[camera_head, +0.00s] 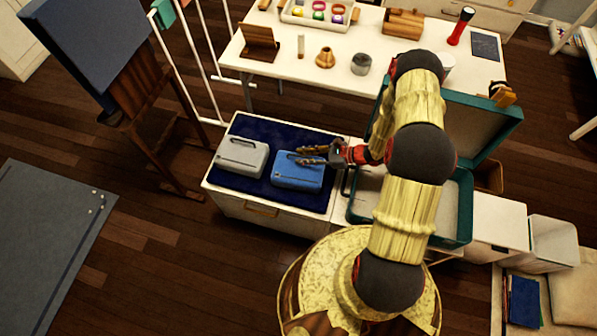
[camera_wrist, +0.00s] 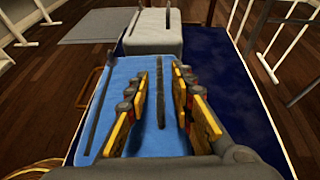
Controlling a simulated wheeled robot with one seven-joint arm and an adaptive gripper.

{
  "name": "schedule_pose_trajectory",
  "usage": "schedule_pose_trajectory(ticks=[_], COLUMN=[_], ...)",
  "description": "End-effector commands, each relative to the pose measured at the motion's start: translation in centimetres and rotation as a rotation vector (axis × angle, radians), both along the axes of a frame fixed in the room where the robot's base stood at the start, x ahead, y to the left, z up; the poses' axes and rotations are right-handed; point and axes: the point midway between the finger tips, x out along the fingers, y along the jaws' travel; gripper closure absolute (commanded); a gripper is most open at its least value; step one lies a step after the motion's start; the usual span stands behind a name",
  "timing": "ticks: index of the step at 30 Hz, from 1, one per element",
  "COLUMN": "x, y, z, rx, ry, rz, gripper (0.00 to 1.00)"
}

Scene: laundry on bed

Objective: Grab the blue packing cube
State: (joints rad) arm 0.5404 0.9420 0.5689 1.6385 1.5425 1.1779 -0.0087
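The blue packing cube (camera_head: 297,171) lies on the dark navy cloth on top of the white cabinet, right of a grey packing cube (camera_head: 241,157). In the wrist view the blue cube (camera_wrist: 122,75) fills the middle, with a dark strip along its top between my fingers. My gripper (camera_head: 312,155) reaches in from the right, over the far part of the blue cube. In the wrist view its gold fingers (camera_wrist: 161,85) are apart, one on each side of the dark strip. I cannot tell whether they touch the cube.
The white cabinet (camera_head: 262,215) carries the navy cloth (camera_head: 262,126). An open teal suitcase (camera_head: 460,215) stands just right of it. A white table (camera_head: 395,60) with small items is behind. A wooden easel-like stand (camera_head: 150,115) is at the left.

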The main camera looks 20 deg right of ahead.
Motion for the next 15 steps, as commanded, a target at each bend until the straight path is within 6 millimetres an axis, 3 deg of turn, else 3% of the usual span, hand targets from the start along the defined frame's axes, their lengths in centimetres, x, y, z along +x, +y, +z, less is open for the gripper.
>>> schedule_pose_trajectory(ticks=[11, 15], x=[0.0, 0.0], y=[-0.01, -0.01], z=[0.0, 0.0], rx=[0.0, 0.0], ry=[0.0, 0.0], rz=[0.0, 0.0], gripper=[1.0, 1.0])
